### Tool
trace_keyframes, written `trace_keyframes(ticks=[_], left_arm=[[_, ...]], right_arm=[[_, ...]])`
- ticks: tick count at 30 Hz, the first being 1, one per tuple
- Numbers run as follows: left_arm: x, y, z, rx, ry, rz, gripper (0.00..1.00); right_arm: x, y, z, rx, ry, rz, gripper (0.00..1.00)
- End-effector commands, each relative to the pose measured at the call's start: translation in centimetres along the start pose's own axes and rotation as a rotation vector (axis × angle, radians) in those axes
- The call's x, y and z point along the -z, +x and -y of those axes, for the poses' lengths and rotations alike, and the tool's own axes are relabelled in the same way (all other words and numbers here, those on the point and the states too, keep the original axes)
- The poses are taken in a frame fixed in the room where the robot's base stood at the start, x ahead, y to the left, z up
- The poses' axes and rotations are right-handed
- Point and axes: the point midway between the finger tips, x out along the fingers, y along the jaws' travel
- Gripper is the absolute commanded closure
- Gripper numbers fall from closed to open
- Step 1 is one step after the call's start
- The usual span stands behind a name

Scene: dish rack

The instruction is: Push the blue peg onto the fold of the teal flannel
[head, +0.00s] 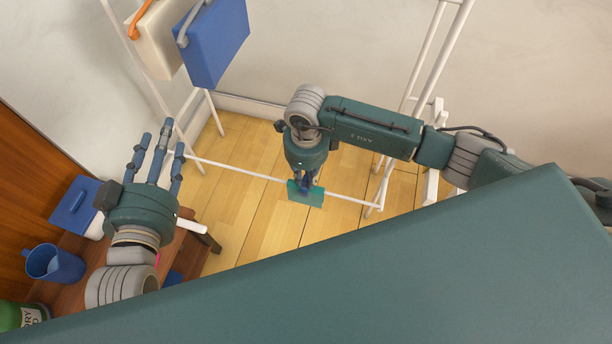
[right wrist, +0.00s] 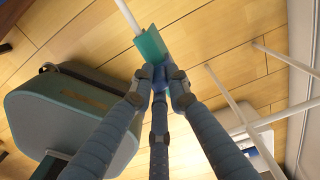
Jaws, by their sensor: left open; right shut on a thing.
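The teal flannel (head: 316,197) hangs folded over a white rail of the rack, in the middle of the head view. It also shows near the top of the right wrist view (right wrist: 152,45). My right gripper (head: 304,184) is above the flannel and shut on the blue peg (right wrist: 159,77). In the right wrist view the peg is between the fingertips and its far end meets the flannel's lower edge. I cannot tell whether its jaws straddle the fold. My left gripper (head: 157,155) is open and empty at the left, away from the flannel.
The white rail (head: 240,170) runs between the rack's legs. Blue (head: 215,42) and cream (head: 160,40) handled containers hang at upper left. A blue mug (head: 55,264), a blue-lidded box (head: 75,205) and a green tin (head: 22,316) are at lower left. Floor below the rail is clear.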

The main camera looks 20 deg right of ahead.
Motion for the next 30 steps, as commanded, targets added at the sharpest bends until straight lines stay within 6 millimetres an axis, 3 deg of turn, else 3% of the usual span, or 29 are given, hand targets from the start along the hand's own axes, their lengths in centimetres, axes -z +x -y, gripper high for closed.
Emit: trace_keyframes(ticks=[12,13,16,25,30], left_arm=[[0.3,0.1,-0.1,-0.002,0.0,-0.016,0.56],[0.4,0.1,-0.1,-0.002,0.0,-0.018,0.56],[0.5,0.1,-0.1,-0.002,0.0,-0.021,0.56],[0.5,0.2,-0.1,-0.003,0.001,-0.022,0.56],[0.5,0.1,-0.1,-0.002,0.001,-0.02,0.56]], right_arm=[[0.0,0.1,0.0,0.0,0.0,0.0,1.0],[0.0,0.1,0.0,0.0,0.0,0.0,0.83],[0.0,0.1,0.0,0.0,0.0,0.0,0.63],[0.0,0.1,0.0,0.0,0.0,0.0,0.63],[-0.1,-1.5,0.1,0.003,0.0,0.003,0.63]])
